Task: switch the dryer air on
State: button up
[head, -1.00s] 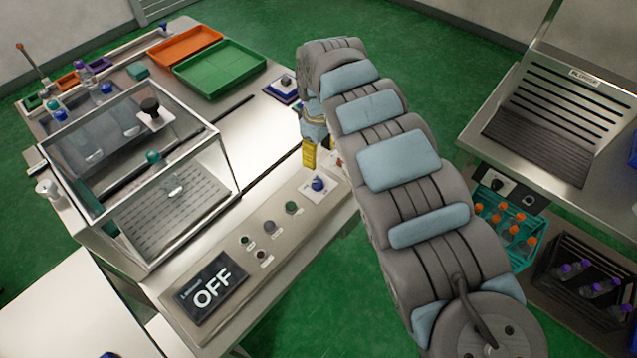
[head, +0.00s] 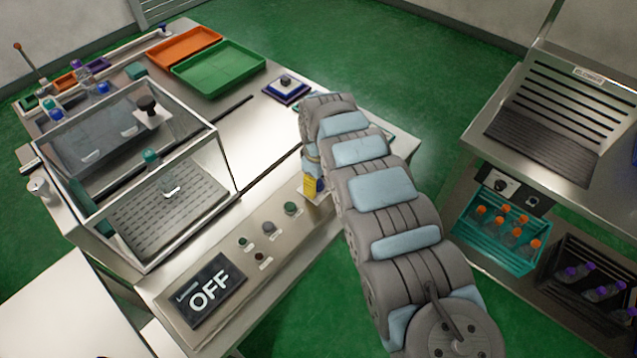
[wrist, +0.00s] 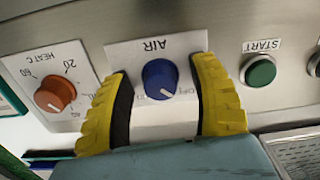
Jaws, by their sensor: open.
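The blue AIR knob (wrist: 160,79) is on a white plate on the sloped panel in the wrist view. Its pale pointer line is turned toward the lower right, near a partly hidden label that seems to read OFF. My gripper (wrist: 162,100) is open, with one yellow finger on each side of the knob; I cannot tell whether they touch it. In the head view my gripper (head: 311,186) is over the panel's right end, and a bit of the blue knob (head: 320,185) shows beside it. The display (head: 207,290) at the panel's left reads OFF.
The orange HEAT knob (wrist: 54,95) is left of the AIR knob in the wrist view, and the green START button (wrist: 259,71) is right of it. A clear guarded enclosure (head: 140,170) stands left of the panel. A bench with crates is at right.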

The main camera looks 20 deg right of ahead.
grip_shut()
jog(key=shift+r+p, duration=0.1)
jog(key=shift+p, duration=0.35)
jog(key=m+p, duration=0.3)
jog(key=shift+a+r, duration=0.15)
jog(key=m+p, duration=0.3)
jog(key=m, duration=0.1)
jog(key=shift+m, duration=0.3)
jog(key=m+p, duration=0.2)
jog(key=m, duration=0.3)
jog(key=m+p, duration=0.1)
jog(key=m, duration=0.4)
jog(key=shift+f, duration=0.2)
jog(key=shift+w+m, duration=0.1)
jog(key=shift+m, duration=0.2)
